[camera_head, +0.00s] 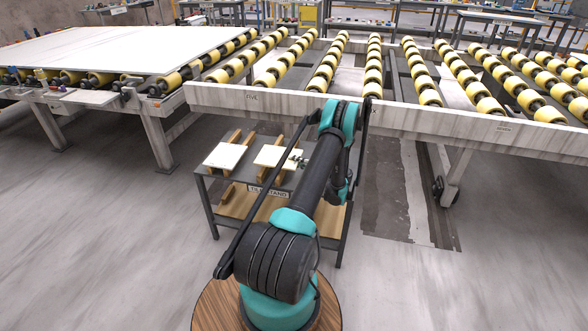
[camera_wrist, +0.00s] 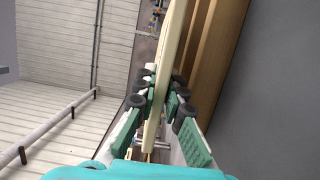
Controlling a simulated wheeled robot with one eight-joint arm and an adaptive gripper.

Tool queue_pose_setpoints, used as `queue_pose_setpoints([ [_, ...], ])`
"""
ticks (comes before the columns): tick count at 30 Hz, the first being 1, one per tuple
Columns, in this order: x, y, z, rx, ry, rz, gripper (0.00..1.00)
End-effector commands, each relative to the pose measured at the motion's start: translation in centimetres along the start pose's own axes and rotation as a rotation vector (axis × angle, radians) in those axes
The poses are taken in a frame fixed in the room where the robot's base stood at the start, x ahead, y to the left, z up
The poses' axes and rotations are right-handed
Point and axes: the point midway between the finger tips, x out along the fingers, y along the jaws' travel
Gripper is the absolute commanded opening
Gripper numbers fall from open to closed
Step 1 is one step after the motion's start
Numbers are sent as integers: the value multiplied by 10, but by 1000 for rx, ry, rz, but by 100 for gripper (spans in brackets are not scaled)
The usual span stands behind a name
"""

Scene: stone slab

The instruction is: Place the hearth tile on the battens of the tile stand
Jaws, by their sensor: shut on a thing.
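The hearth tile (camera_head: 273,156) is a flat cream-white slab at the right part of the tile stand (camera_head: 266,191). My gripper (camera_head: 299,159) is shut on its right edge. In the wrist view the tile (camera_wrist: 177,38) shows edge-on between the green-padded fingers of my gripper (camera_wrist: 164,84). Wooden battens (camera_wrist: 212,45) run close along one face of the tile there. The tile looks roughly level over the battens (camera_head: 279,140), but I cannot tell whether it touches them. My arm hides the right end of the stand top.
A second white tile (camera_head: 224,156) lies on the left battens of the stand, with a gap between the two tiles. A roller conveyor frame (camera_head: 240,97) stands just behind the stand. A large white slab (camera_head: 110,50) lies on rollers at the left.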

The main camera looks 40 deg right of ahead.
Motion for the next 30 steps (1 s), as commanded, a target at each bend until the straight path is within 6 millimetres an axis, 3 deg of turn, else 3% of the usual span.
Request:
queue_pose_setpoints([
  [5, 0, -8, 0, 0, 0, 1, 0],
  [13, 0, -39, 0, 0, 0, 1, 0],
  [20, 0, -41, 0, 0, 0, 1, 0],
  [21, 0, -42, 0, 0, 0, 0, 15],
  [25, 0, -42, 0, 0, 0, 0, 30],
  [30, 0, -42, 0, 0, 0, 0, 30],
])
